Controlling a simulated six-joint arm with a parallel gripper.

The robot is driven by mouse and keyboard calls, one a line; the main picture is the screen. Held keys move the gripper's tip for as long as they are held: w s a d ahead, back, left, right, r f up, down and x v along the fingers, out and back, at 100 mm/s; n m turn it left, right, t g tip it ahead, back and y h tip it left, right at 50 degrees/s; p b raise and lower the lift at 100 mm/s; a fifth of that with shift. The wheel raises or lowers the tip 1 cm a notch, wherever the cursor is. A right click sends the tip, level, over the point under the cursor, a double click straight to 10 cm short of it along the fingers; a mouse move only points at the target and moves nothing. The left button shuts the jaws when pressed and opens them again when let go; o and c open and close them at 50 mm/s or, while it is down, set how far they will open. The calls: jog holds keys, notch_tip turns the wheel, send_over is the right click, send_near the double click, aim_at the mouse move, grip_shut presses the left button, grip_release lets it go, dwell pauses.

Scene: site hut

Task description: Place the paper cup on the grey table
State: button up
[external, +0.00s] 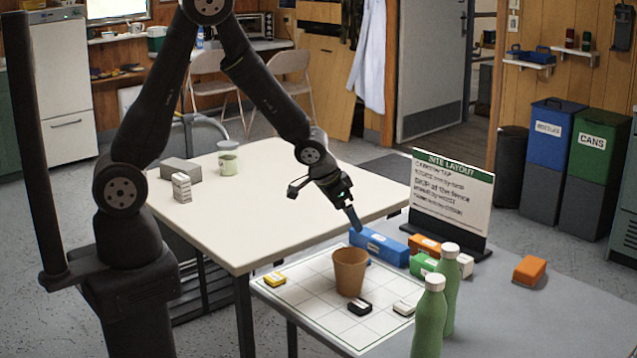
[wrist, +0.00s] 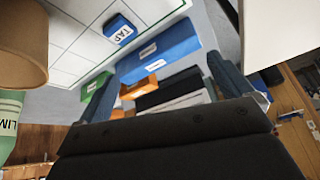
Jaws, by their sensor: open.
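The brown paper cup (external: 349,271) stands upright on a white gridded board (external: 300,290), which lies on the grey table (external: 540,315). Part of the cup (wrist: 22,40) also shows at the upper left edge of the wrist view. My gripper (external: 353,218) is open and empty, tilted downward above and behind the cup, near the blue box. The cup is outside the jaws.
Two green bottles (external: 449,290) stand right of the cup. A blue box (external: 379,246) and other boxes lie behind it, before the site layout sign (external: 450,200). Small labelled blocks (external: 360,307) lie on the board. The cream table (external: 270,215) adjoins at left.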

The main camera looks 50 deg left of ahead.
jog(key=s+a+r+m+h, duration=0.25)
jog(key=s+m+h, duration=0.65)
jog(key=s+h, duration=0.45)
jog(key=y, duration=0.2)
send_near(365, 265)
jog(key=w+f, duration=0.1)
jog(key=w, duration=0.1)
jog(key=shift+s+d+x, duration=0.1)
jog(key=shift+s+x, duration=0.05)
jog(key=shift+x, duration=0.7)
jog(key=shift+s+d+x, duration=0.1)
jog(key=shift+s+x, duration=0.1)
jog(key=shift+x, duration=0.7)
jog(key=shift+s+x, duration=0.15)
jog(key=shift+x, duration=0.7)
jog(key=shift+m, duration=0.3)
jog(key=c, duration=1.1)
